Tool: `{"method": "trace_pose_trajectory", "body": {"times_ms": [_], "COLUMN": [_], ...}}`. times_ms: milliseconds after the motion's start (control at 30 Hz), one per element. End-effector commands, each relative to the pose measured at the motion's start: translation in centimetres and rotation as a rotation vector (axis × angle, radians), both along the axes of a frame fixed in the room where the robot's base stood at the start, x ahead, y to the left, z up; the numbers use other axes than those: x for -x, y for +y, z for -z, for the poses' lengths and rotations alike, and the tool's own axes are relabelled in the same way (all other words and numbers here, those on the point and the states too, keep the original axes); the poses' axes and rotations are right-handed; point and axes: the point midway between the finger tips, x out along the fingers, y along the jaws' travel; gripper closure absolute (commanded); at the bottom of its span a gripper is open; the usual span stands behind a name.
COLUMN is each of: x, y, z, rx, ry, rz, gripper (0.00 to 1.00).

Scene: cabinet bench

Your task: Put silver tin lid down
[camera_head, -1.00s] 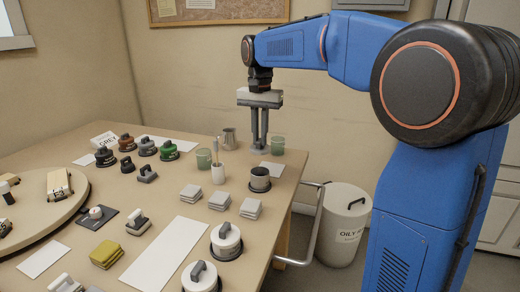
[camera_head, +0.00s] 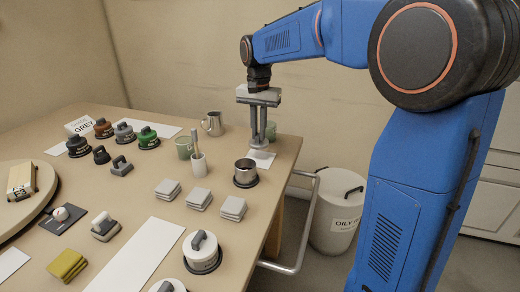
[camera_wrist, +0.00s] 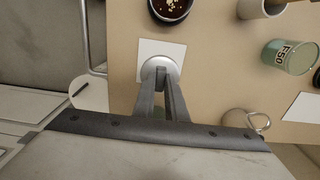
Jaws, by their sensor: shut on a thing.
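My gripper (camera_head: 261,138) is shut on the silver tin lid (camera_head: 258,143), and its fingers point straight down. In the wrist view the lid (camera_wrist: 163,68) is a round, pale metal disc between the fingertips (camera_wrist: 161,80). It overlaps the lower part of a white square card (camera_wrist: 150,48). In the head view this card (camera_head: 262,159) lies at the right end of the table, just in front of the lid. I cannot tell whether the lid touches the card.
A green cup (camera_head: 185,148), a white pot with a brush (camera_head: 199,166) and a metal jug (camera_head: 213,124) stand left of my gripper. Another green cup (camera_head: 270,130) is partly behind the fingers. Stacked grey pads (camera_head: 199,195) lie nearer. The table's right edge is close.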

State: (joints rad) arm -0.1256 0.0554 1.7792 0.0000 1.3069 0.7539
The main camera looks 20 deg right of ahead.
Motion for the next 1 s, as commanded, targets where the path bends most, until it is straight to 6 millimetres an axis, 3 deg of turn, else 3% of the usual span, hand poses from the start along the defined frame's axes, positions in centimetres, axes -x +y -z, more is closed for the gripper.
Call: {"method": "trace_pose_trajectory", "body": {"times_ms": [100, 367, 600, 1000], "x": [0.1, 0.0, 0.0, 0.0], "y": [0.0, 0.0, 0.0, 0.0], "z": [1.8, 3.5, 6.2, 6.7], "rx": [0.000, 0.000, 0.000, 0.000], "ry": [0.003, 0.001, 0.001, 0.000], "rz": [0.000, 0.000, 0.000, 0.000], "gripper": [1.00, 1.00, 1.00, 1.00]}}
